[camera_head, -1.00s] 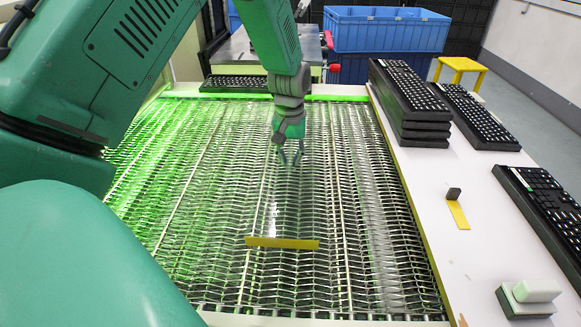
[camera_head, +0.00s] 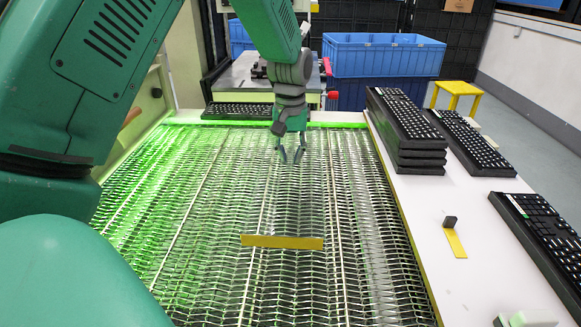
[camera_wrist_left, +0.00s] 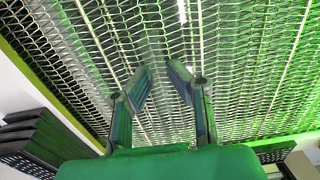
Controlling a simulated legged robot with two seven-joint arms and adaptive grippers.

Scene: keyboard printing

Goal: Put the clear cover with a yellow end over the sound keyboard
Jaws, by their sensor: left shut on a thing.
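The clear cover's yellow end (camera_head: 282,242) shows as a flat strip over the mesh belt in the head view. The cover's see-through body is barely visible between it and my left gripper (camera_head: 290,157). My left gripper hangs pointing down at the cover's far end and is shut on it. In the left wrist view its fingers (camera_wrist_left: 158,88) stand apart, and the clear sheet between them is hard to make out. Several black keyboards show; one lies beyond the belt (camera_head: 238,111), others at the right (camera_head: 545,235). I cannot tell which is the sound one. My right gripper is out of view.
The mesh belt (camera_head: 190,250) is empty below the cover. On the white side table (camera_head: 415,205) stand a stack of keyboards (camera_head: 405,130), another keyboard (camera_head: 468,140) and a small yellow strip with a black block (camera_head: 455,240). Blue crates (camera_head: 385,58) stand at the back.

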